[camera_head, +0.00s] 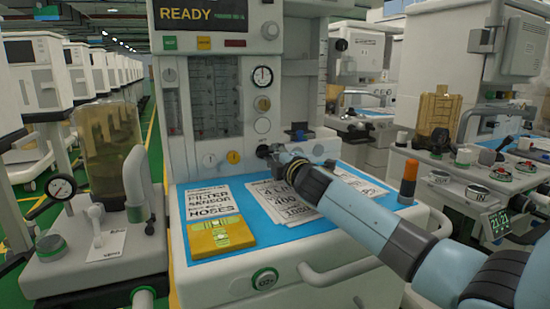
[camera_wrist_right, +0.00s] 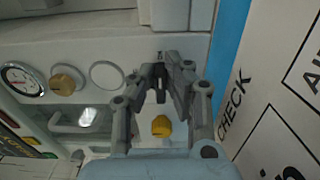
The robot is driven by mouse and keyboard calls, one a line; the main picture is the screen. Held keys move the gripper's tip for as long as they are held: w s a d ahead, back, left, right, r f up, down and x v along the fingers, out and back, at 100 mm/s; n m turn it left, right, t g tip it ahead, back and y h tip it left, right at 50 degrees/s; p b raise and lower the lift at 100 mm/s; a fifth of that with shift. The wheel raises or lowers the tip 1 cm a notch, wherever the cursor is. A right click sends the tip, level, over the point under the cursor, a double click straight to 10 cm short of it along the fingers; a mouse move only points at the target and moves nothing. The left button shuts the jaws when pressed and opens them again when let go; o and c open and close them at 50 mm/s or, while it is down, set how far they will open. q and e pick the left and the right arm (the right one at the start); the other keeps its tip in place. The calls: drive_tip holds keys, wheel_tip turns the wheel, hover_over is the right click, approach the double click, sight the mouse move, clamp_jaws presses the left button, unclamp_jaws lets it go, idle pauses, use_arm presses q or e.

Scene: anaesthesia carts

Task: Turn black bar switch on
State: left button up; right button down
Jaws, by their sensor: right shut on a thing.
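My right gripper (camera_head: 268,152) reaches in from the right over the blue work surface, its fingertips at the lower front panel of the middle cart. In the right wrist view my right gripper (camera_wrist_right: 167,82) has its fingers closed together around a small dark piece, the black bar switch (camera_wrist_right: 160,70), at the panel. The fingers hide most of the switch, so its exact angle cannot be told. In the head view the gripper covers the switch. My left gripper is not in view.
A yellow knob (camera_wrist_right: 161,126) sits close beside the fingers, with another tan knob (camera_wrist_right: 63,83) and a gauge (camera_wrist_right: 22,79) farther left. Printed sheets (camera_head: 290,195) and a yellow card (camera_head: 220,235) lie on the blue surface (camera_head: 270,233). A handle (camera_head: 350,270) sticks out in front.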

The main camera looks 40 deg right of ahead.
drive_tip(key=shift+f, duration=0.1)
idle(0.4)
drive_tip(key=c, duration=1.4)
unclamp_jaws()
drive_tip(key=shift+o, duration=0.2)
drive_tip(key=v, duration=1.2)
drive_tip(key=shift+s+d, duration=0.1)
